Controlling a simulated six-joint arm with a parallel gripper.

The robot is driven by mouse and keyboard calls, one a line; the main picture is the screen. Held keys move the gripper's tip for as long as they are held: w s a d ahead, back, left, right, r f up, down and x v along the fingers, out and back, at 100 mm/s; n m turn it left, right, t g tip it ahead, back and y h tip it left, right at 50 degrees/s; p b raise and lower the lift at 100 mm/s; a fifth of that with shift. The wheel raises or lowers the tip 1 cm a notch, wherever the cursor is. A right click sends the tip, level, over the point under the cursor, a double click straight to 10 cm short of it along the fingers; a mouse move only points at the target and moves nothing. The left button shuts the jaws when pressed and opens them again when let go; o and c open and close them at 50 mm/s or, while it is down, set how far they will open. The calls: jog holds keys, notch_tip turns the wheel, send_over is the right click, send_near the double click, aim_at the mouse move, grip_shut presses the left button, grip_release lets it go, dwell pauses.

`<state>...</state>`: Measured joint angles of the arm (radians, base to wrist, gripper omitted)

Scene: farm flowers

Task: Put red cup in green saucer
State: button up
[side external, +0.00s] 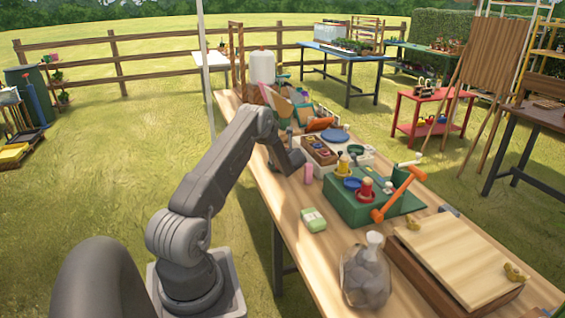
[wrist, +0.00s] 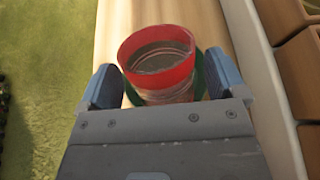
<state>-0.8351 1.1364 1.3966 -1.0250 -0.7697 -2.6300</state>
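In the wrist view, the red cup (wrist: 158,72) stands between the two fingers of my gripper (wrist: 163,88), its wide red rim facing the camera. Green edges of the green saucer (wrist: 203,80) show around the lower part of the cup. The cup appears to be in or directly over the saucer; its base is hidden, so contact cannot be told. The fingers are apart, with a clear gap between the cup and the right finger. In the side external view, my gripper (side external: 291,160) is low at the table's left edge, and the cup and saucer cannot be made out there.
The wooden table (side external: 270,190) has a wooden box (side external: 319,152) and a pink cylinder (side external: 308,173) close to the gripper. Grass lies beyond the table's left edge.

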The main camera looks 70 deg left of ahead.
jog(key=c, duration=0.9)
jog(key=shift+c, duration=0.2)
jog(key=shift+r, duration=0.55)
jog(key=r, duration=0.2)
jog(key=s+r, duration=0.1)
jog(key=shift+s+a+r, duration=0.1)
jog(key=shift+r, duration=0.3)
jog(key=s+r, duration=0.6)
jog(key=s, duration=0.4)
jog(key=w+a+f+y, duration=0.2)
jog(key=w+a+y, duration=0.2)
jog(key=w, duration=0.4)
jog(key=f, duration=0.7)
jog(key=shift+w+d+f, duration=0.2)
jog(key=shift+f, duration=0.2)
